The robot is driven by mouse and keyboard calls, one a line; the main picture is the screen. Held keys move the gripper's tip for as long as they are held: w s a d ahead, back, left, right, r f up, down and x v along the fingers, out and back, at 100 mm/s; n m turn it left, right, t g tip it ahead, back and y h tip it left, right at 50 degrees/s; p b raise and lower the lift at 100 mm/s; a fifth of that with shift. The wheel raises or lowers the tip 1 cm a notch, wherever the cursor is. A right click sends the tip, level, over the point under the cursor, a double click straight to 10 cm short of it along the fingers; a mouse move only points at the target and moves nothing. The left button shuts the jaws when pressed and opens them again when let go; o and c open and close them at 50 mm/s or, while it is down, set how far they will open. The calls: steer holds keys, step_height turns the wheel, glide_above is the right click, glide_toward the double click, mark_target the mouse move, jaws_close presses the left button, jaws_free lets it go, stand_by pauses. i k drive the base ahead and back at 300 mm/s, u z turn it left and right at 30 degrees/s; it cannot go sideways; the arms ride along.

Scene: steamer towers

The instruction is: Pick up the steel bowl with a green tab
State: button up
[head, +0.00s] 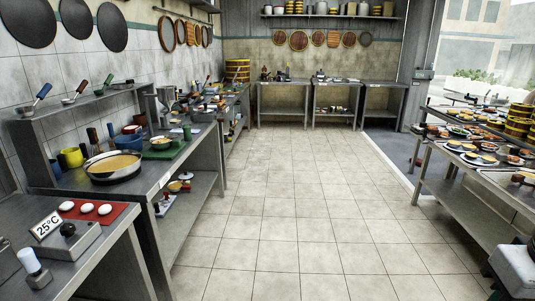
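I cannot make out a steel bowl with a green tab for certain; things on the far counters are too small to tell. A wide steel pan (113,168) with yellowish contents stands on the left counter. Behind it on the right, a small bowl (160,142) with orange-yellow contents stands at a green board. A small green item (187,133) is beside them.
The left counter (180,163) has a lower shelf and runs toward the back benches (335,84). A right table (440,150) holds many small dishes and stacked steamers (517,122). The tiled floor (290,200) between them is clear.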

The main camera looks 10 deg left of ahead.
mark_target(165, 144)
steer(key=u, duration=0.3)
steer(key=i, duration=2)
steer(key=u, duration=0.75)
steer(key=i, duration=1.85)
steer(key=u, duration=0.35)
